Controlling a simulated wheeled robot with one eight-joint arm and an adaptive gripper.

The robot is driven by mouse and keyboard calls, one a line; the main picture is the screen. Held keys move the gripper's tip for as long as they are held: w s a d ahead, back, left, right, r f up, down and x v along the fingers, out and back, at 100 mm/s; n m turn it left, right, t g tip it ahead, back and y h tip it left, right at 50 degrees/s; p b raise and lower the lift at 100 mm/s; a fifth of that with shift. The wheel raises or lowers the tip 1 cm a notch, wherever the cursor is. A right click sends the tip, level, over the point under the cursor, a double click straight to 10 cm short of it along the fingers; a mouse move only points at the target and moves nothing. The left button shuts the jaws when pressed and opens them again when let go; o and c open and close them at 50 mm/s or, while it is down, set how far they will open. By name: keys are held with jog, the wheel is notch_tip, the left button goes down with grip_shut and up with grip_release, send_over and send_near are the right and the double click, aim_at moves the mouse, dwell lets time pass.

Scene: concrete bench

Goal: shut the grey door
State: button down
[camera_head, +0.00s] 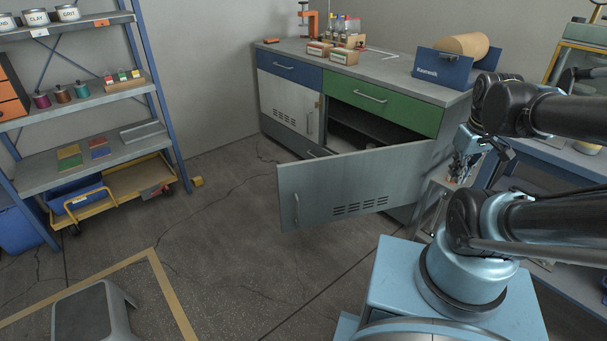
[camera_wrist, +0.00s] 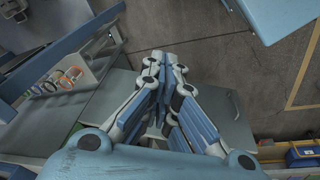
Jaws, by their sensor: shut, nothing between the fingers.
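The grey door (camera_head: 345,185) stands wide open on the bench cabinet, swung out over the floor from its right side. Its bar handle (camera_head: 296,208) is near the free left edge, and vent slots run along its lower part. Behind it the dark cabinet opening (camera_head: 365,130) shows under the green drawer. My gripper (camera_head: 463,168) is to the right of the door, apart from the handle, with its fingers together and empty. In the wrist view the closed fingers (camera_wrist: 166,58) point toward the floor, and a grey panel that looks like the door (camera_wrist: 230,115) lies partly behind them.
The bench top (camera_head: 385,72) carries boxes, bottles and a blue Karemik bin (camera_head: 441,68). A shelf rack (camera_head: 80,105) and a yellow cart (camera_head: 115,185) stand at the left. A grey stool (camera_head: 92,312) is at the front left.

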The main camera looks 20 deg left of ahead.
aim_at(293, 171)
jog(key=w+a+r+n, duration=0.1)
jog(key=w+a+n, duration=0.4)
jog(key=a+n, duration=0.55)
jog(key=w+a+n, duration=0.5)
jog(key=a+n, duration=0.4)
jog(key=a, duration=0.2)
jog(key=s+a+f+n, duration=0.3)
jog(key=a+n, duration=0.3)
jog(key=a, duration=0.3)
jog(key=s+a+f+n+y, duration=0.1)
jog(key=s+a+f+n, duration=0.15)
jog(key=a+n, duration=0.45)
jog(key=s+a+f+n, duration=0.25)
jog(key=a+n, duration=0.25)
jog(key=a, duration=0.5)
jog(key=w+a+f, duration=0.1)
jog(key=f, duration=0.2)
jog(key=w+a+f, duration=0.1)
jog(key=w+f, duration=0.1)
jog(key=f, duration=0.2)
jog(key=w+f, duration=0.1)
jog(key=f, duration=0.2)
jog(key=shift+w+a+f, duration=0.15)
jog(key=shift+w+a, duration=0.05)
jog(key=shift+a, duration=0.2)
jog(key=shift+w+a, duration=0.3)
jog(key=shift+w, duration=0.1)
